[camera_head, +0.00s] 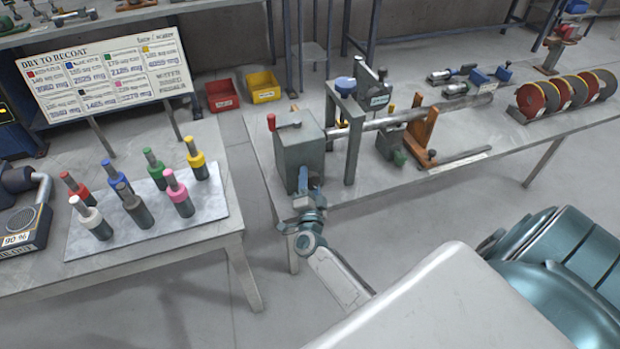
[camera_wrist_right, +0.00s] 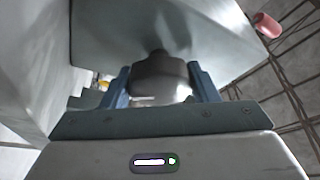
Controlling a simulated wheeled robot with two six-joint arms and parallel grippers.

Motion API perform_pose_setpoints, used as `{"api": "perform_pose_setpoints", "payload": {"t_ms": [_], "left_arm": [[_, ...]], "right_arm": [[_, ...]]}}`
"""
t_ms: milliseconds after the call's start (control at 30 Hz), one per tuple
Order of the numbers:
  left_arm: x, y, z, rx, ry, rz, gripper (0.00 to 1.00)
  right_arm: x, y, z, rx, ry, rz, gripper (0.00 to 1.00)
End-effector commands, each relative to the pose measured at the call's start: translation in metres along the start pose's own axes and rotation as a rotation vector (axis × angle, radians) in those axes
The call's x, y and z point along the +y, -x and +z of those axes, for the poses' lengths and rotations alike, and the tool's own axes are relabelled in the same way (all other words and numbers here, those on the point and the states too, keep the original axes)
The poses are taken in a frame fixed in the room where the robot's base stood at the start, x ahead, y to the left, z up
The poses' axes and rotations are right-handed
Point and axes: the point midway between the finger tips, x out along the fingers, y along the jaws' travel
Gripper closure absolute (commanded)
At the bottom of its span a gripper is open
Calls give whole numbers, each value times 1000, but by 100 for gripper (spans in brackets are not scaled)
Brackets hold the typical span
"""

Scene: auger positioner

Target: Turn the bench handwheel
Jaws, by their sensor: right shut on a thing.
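A grey box-shaped housing (camera_head: 299,150) stands at the left end of the right bench, with a red-tipped lever (camera_head: 271,121) at its top left. My right gripper (camera_head: 308,178) reaches the housing's near face from below. In the right wrist view, its two blue fingers (camera_wrist_right: 160,84) are shut on a rounded dark grey metal piece, apparently the handwheel (camera_wrist_right: 160,72). That piece sits on a short stub from the housing face. In the head view the gripper hides it. My left gripper is not in view.
A long metal shaft (camera_head: 385,122) runs right from the housing, past a grey frame (camera_head: 350,130) and an orange-brown support (camera_head: 421,130). Discs (camera_head: 562,93) stand at the right. The left table (camera_head: 200,238) holds several colored-topped cylinders.

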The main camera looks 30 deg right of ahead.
Motion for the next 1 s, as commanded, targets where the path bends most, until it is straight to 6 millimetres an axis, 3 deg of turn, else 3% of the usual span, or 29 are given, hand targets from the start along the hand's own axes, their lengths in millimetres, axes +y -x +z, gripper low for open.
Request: {"api": "perform_pose_setpoints", "payload": {"t_ms": [567, 600, 700, 1000], "left_arm": [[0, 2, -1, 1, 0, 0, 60], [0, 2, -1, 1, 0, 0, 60], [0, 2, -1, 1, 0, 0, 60], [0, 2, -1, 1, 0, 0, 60]], "right_arm": [[1, 1, 1, -2, -33, 16, 68], [1, 1, 1, -2, -33, 16, 44], [1, 1, 1, -2, -33, 15, 25], [1, 2, 0, -1, -32, 15, 25]]}}
